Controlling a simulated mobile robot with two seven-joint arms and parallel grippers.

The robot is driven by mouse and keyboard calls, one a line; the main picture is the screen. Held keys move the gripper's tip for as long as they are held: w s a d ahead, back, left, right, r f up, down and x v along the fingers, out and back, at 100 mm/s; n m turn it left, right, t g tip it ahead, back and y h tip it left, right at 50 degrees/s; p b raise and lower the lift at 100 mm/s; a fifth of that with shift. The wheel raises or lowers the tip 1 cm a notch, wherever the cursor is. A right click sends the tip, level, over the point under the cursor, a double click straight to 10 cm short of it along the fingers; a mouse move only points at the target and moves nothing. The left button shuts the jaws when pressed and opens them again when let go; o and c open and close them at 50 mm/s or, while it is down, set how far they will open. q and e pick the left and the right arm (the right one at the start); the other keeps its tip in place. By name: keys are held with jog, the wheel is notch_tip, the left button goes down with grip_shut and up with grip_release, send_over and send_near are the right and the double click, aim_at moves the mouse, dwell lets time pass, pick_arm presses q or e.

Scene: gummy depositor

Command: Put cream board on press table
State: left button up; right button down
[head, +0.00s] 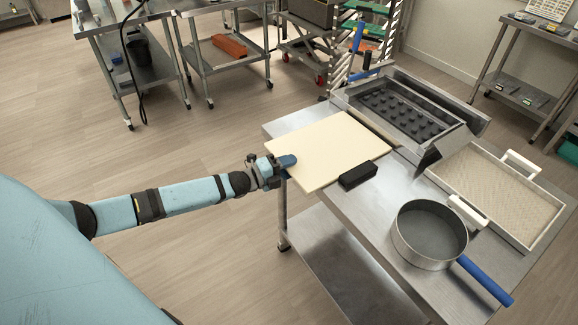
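The cream board (332,147) is a flat pale rectangle over the left part of the steel table (305,119), beside the press. Its near left corner reaches past the table's left edge. My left gripper (287,161) is at that corner, with a blue finger pad over the board's edge, and appears shut on it. I cannot tell whether the board rests flat on the table or is held slightly above it. The press (408,108), a metal frame with a dark studded plate, stands at the table's back. My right gripper is not in view.
A black block (358,176) lies at the board's near edge. A round sieve (429,234) with a blue handle and a white-handled tray (498,190) of pale powder occupy the right side. Bare steel shows between block and sieve. Open floor lies left of the table.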

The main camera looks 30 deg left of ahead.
pick_arm(q)
jog(key=v, duration=1.2)
jog(key=s+d+f+n+g+y, duration=0.2)
jog(key=s+d+f+n+y, duration=0.1)
jog(key=s+d+n, duration=0.6)
jog(key=s+d+f+n+g+y, duration=0.2)
jog(key=s+d+f+n, duration=0.4)
jog(key=s+d+n, duration=0.3)
jog(key=d+n, duration=0.3)
jog(key=d, duration=0.3)
jog(key=shift+f+g+y, duration=0.25)
jog(key=shift+g+y, duration=0.15)
